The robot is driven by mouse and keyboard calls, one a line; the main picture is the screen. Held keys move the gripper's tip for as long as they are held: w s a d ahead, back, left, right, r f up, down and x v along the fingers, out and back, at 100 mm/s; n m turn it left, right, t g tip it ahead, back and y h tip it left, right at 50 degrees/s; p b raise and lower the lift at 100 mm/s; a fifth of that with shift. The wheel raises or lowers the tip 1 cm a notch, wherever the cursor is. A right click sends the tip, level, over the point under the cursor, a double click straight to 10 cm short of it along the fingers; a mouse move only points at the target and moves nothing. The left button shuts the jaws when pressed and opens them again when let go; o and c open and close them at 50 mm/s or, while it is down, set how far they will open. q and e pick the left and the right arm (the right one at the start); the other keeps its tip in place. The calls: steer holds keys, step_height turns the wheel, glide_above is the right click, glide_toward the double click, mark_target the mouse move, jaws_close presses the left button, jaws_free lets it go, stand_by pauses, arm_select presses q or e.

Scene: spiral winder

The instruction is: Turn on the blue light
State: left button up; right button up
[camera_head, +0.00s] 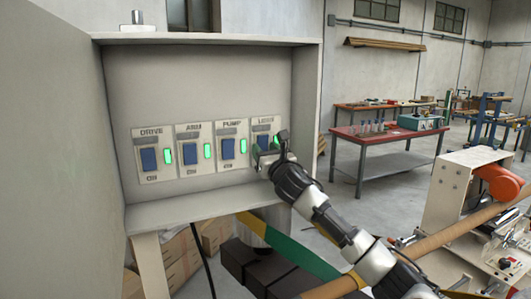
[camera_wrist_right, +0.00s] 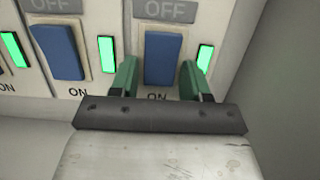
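A row of several switch plates is on the back wall of an open grey box. I see no blue-lit lamp; the lit ones are green. My left gripper is out of view.
The box's side walls (camera_head: 306,110) and bottom ledge (camera_head: 190,207) enclose the panel; the right wall is close to my right gripper. Below are cardboard boxes (camera_head: 180,255) and a green-yellow band (camera_head: 290,250). A red table (camera_head: 390,132) stands farther back.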

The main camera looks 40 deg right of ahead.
steer(key=shift+o, duration=1.1)
steer(key=shift+s+a+f+b, duration=0.1)
steer(key=shift+s+f+b, duration=0.15)
steer(key=shift+s+b, duration=0.2)
steer(key=b+v, duration=0.5)
steer(key=v, duration=0.3)
steer(key=shift+s+f, duration=0.1)
steer(key=shift+s, duration=0.15)
steer(key=shift+s+a+b, duration=0.3)
steer(key=shift+s, duration=0.3)
